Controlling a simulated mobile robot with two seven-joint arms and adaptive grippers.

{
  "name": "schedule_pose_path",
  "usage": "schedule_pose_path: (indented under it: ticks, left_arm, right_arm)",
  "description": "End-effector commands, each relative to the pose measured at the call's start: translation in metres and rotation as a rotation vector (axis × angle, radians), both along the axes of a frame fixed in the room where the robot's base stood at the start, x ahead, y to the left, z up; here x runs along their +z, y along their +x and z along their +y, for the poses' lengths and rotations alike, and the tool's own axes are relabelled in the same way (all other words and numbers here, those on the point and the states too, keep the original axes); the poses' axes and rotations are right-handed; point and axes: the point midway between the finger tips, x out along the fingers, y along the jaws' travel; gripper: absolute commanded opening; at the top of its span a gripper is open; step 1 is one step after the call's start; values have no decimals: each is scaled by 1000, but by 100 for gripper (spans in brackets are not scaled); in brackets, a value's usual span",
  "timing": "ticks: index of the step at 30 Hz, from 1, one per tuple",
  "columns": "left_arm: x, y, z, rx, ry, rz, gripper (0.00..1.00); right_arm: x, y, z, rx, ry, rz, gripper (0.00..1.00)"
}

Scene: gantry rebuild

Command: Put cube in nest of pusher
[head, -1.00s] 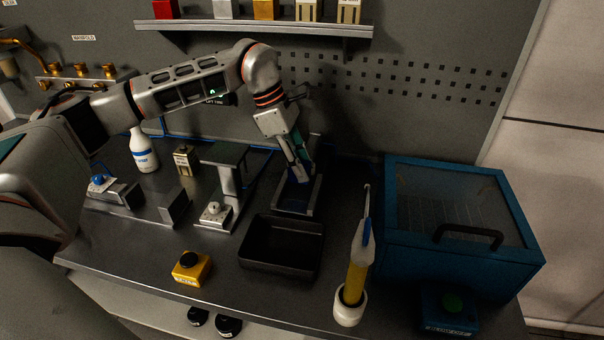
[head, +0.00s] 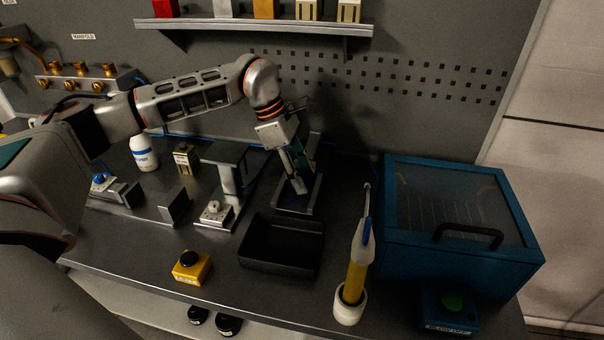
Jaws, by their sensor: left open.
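My left gripper (head: 299,184) points down over a shallow metal-edged tray (head: 312,202) at the back middle of the bench. It is open, and its fingers hide part of the tray. I cannot make out a cube between the fingers or in the tray. What looks like the pusher (head: 122,194), a low metal unit with a blue knob (head: 99,180), sits at the left of the bench. My right gripper is not in view.
A black bin (head: 281,262) sits in front of the tray. A metal press-like stand (head: 229,180) is to the left. A yellow button box (head: 191,267), a yellow-handled tool in a white holder (head: 348,309) and a blue lidded box (head: 462,268) are nearby. A shelf (head: 255,27) hangs above.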

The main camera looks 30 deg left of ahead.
Motion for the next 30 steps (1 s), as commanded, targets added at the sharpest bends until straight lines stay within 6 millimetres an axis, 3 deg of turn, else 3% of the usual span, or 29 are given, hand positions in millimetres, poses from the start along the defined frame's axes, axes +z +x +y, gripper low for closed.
schedule_pose_path:
  ticks: [5,18,24,30]
  left_arm:
    - [15,0,5,2,0,-4,44]
    - [93,-9,36,2,0,-3,44]
    - [110,-11,43,2,0,-1,44]
    - [114,-12,45,0,0,0,44]
  right_arm:
    - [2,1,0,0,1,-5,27]
    - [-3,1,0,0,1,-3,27]
    - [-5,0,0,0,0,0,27]
    - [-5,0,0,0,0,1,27]
